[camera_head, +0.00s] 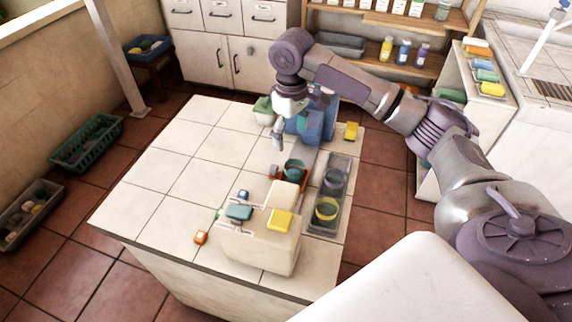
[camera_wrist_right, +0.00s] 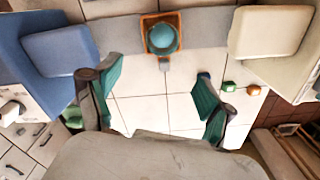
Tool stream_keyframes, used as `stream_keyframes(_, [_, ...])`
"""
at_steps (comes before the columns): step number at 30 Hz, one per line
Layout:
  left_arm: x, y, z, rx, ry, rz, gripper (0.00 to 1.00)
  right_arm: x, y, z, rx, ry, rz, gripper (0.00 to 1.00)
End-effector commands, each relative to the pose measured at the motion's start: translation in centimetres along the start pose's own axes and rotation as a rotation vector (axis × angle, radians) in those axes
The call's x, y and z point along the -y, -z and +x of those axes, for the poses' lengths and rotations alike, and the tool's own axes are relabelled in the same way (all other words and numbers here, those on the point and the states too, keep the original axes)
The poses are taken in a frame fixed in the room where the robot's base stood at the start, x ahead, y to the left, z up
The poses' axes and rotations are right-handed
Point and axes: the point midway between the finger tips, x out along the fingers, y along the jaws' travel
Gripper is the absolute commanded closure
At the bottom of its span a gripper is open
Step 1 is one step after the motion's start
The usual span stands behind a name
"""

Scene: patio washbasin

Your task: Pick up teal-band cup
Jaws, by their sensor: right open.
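The teal-band cup (camera_head: 294,167) sits in a small orange holder (camera_head: 275,171) on the tiled table, between the blue box and the cream box. In the right wrist view the teal cup (camera_wrist_right: 164,37) shows from above in its orange holder (camera_wrist_right: 149,20) at top centre. My right gripper (camera_head: 290,133) is above the table, behind the cup in the head view. Its teal-padded fingers (camera_wrist_right: 155,85) are spread wide in the wrist view, with nothing between them, and the cup lies beyond them. My left gripper is not in view.
A grey tray (camera_head: 313,227) right of the cup holds a purple-band cup (camera_head: 333,181) and a yellow-band cup (camera_head: 327,210). The cream box (camera_head: 262,249) stands in front, the blue box (camera_head: 322,122) behind. The table's left half (camera_head: 170,180) is clear.

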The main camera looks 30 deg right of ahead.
Motion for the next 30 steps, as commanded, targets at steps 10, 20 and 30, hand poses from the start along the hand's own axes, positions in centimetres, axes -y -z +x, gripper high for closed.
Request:
stream_keyframes(10, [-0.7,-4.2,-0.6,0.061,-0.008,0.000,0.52,0.0,-0.1,6.5,0.004,0.001,0.001,0.18])
stream_keyframes(20, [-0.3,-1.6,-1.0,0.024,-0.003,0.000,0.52,-0.2,-0.6,9.4,0.005,0.000,0.000,0.18])
stream_keyframes(30, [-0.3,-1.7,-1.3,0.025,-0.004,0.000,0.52,-0.2,-0.7,12.8,0.001,-0.001,0.000,0.18])
